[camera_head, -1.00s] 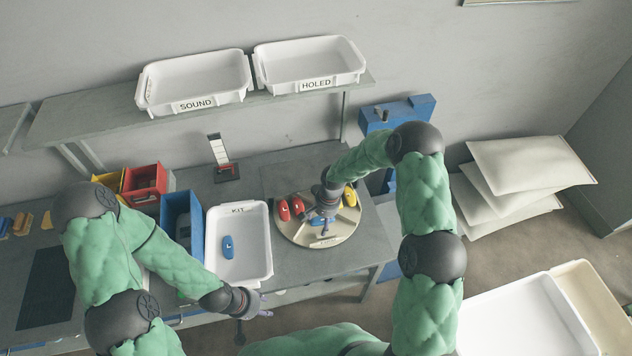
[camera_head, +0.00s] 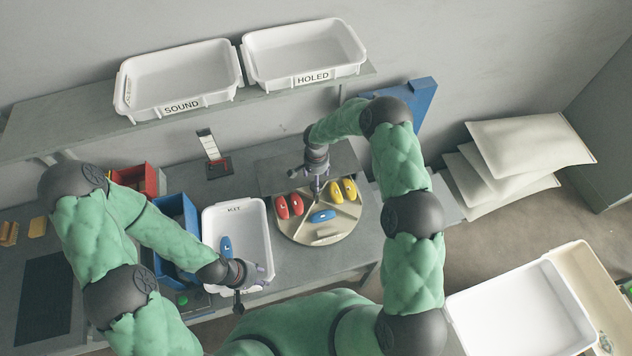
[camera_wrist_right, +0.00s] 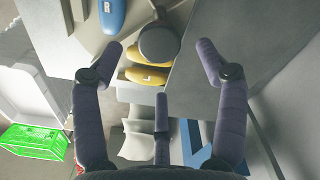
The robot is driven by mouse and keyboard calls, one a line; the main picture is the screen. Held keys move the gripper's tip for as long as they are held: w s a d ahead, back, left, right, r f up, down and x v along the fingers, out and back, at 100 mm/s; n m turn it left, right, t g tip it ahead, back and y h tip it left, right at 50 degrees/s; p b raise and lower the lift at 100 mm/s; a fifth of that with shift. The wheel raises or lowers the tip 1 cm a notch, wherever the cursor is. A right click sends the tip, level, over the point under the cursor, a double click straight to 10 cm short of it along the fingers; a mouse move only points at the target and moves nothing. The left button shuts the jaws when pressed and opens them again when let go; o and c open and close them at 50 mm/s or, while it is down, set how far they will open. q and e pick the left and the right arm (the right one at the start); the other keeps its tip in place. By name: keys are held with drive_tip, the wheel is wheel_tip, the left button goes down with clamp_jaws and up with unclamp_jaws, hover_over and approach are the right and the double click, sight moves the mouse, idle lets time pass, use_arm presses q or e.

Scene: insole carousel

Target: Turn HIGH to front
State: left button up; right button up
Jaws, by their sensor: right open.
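The round cream carousel (camera_head: 301,234) lies on the table. Two red insoles (camera_head: 282,207) are at its left, two yellow insoles (camera_head: 349,189) at its back right and a blue insole (camera_head: 323,216) towards the front. No HIGH marking is readable. My right gripper (camera_head: 318,188) is above the carousel's back edge. In the right wrist view it is open and empty (camera_wrist_right: 161,60), its fingers spread around a dark round knob (camera_wrist_right: 160,43) seen beyond, near the yellow insoles (camera_wrist_right: 146,75); contact is not visible. My left gripper (camera_head: 262,275) is over the front right of the KIT tray; its fingers are unclear.
The white KIT tray (camera_head: 262,222) holds a blue insole (camera_head: 226,246) and stands left of the carousel. A blue bin (camera_head: 178,215) and a red bin (camera_head: 145,180) are farther left. SOUND (camera_head: 180,108) and HOLED (camera_head: 312,79) trays are on the shelf behind.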

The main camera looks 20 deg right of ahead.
hover_over(316, 194)
drive_tip(key=shift+w+d+f+p, duration=0.1)
drive_tip(key=shift+w+f+p, duration=0.1)
drive_tip(key=shift+f, duration=1.05)
drive_tip(key=shift+w+d+f+p, duration=0.1)
drive_tip(key=shift+w+f+p, duration=0.1)
drive_tip(key=shift+f, duration=1)
drive_tip(key=shift+s, duration=0.1)
clamp_jaws()
